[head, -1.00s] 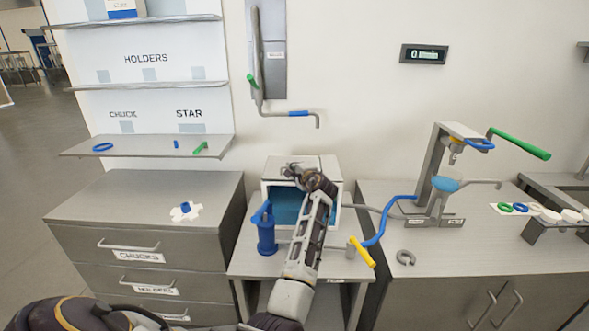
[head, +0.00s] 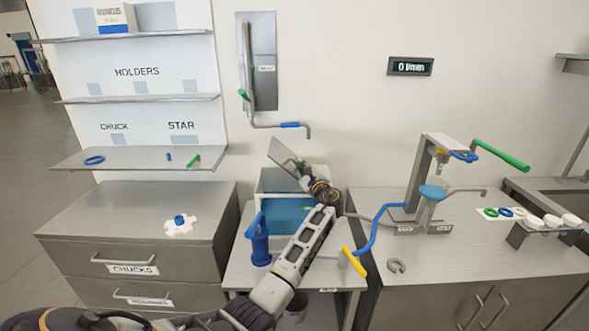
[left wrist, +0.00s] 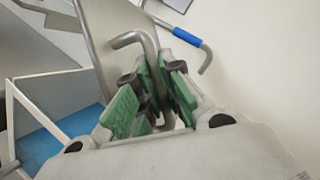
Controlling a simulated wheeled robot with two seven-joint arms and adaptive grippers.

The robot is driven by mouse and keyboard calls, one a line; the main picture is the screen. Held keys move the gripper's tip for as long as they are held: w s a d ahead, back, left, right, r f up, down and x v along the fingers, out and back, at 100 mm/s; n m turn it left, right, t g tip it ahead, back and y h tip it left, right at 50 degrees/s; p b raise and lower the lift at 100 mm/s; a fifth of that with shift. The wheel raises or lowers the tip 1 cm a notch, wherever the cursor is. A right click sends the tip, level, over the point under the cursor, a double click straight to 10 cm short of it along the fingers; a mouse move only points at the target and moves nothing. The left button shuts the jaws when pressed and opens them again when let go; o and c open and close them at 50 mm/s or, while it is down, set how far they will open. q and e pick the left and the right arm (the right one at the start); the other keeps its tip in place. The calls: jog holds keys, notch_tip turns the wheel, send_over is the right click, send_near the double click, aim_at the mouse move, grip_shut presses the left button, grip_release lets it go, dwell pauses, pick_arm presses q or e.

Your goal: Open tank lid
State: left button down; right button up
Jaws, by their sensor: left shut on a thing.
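The tank (head: 265,184) is a pale box with a blue front on the middle stand. Its grey lid (head: 287,156) is raised and tilted above the back of the tank, so the top is at least partly open. My left gripper (head: 312,184) is at the lid's right side. In the left wrist view, the green-padded fingers of the left gripper (left wrist: 158,88) are shut on a bent grey bar, the lid handle (left wrist: 130,40). The arm hides part of the tank's right side. My right gripper is not in view.
A blue upright fixture (head: 258,243) stands left of the tank's front. A yellow-handled valve (head: 354,261) and a blue lever (head: 372,235) are at the right. A wall-mounted bent pipe (head: 270,124) with a blue sleeve hangs behind and above the lid.

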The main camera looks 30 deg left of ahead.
pick_arm(q)
jog(key=w+d+m+t, duration=0.1)
jog(key=m, duration=0.1)
jog(key=w+d+r+m+t, duration=0.1)
jog(key=d+m, duration=0.1)
jog(key=shift+r, duration=0.1)
jog(key=d+m, duration=0.1)
jog(key=w+d+m+t, duration=0.1)
jog(key=m, duration=0.1)
jog(key=d+m+t, duration=0.1)
jog(key=shift+w+d+m, duration=0.1)
jog(key=shift+w+m, duration=0.25)
jog(key=shift+m, duration=0.05)
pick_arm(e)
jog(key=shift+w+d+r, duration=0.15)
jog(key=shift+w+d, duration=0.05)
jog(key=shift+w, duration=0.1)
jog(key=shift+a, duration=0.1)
